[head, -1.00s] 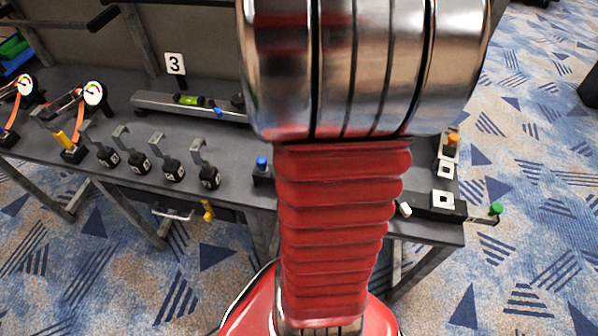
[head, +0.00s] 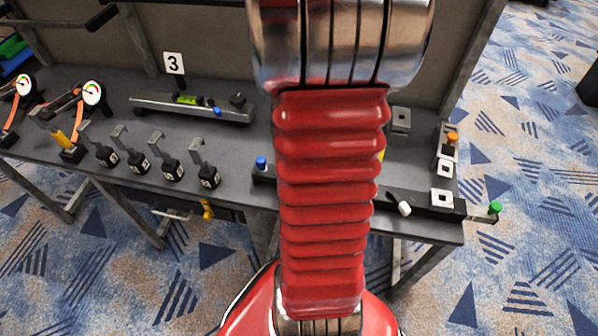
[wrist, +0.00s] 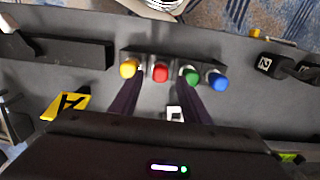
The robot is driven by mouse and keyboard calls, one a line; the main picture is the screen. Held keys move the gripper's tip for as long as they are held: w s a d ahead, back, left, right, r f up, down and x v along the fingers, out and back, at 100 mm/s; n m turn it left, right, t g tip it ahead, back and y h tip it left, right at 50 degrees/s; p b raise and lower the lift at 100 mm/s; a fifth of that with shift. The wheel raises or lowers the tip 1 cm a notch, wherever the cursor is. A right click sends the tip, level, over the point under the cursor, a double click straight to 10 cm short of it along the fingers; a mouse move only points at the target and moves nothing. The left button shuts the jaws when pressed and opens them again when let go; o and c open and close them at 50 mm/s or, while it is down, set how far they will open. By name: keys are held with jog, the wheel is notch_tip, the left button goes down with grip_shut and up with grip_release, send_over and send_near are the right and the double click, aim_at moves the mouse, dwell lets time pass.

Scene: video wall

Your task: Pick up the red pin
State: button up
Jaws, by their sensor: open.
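The red pin (wrist: 160,73) stands in a dark holder (wrist: 175,57) in the wrist view, in a row between a yellow pin (wrist: 128,69) and a green pin (wrist: 191,75). A blue pin (wrist: 217,80) ends the row. My gripper (wrist: 159,88) is open, its two dark fingers reaching toward the row, one on each side of the red pin. In the head view, my arm hides the red pin and my gripper; the blue pin (head: 261,162) shows left of the arm.
A yellow sign with an A (wrist: 66,105) and a long dark block (wrist: 55,52) lie left in the wrist view. Numbered black blocks (head: 173,171) with hooks line the bench's front edge. A white-tipped lever (head: 404,208) and green knob (head: 495,208) are at right.

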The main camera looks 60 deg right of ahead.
jog(key=shift+f, duration=2.1)
jog(key=shift+c, duration=0.7)
grip_shut()
notch_tip(320, 180, up, 10)
jog(key=shift+r, duration=0.1)
jog(key=shift+w+a, duration=0.1)
jog(key=shift+w, duration=0.1)
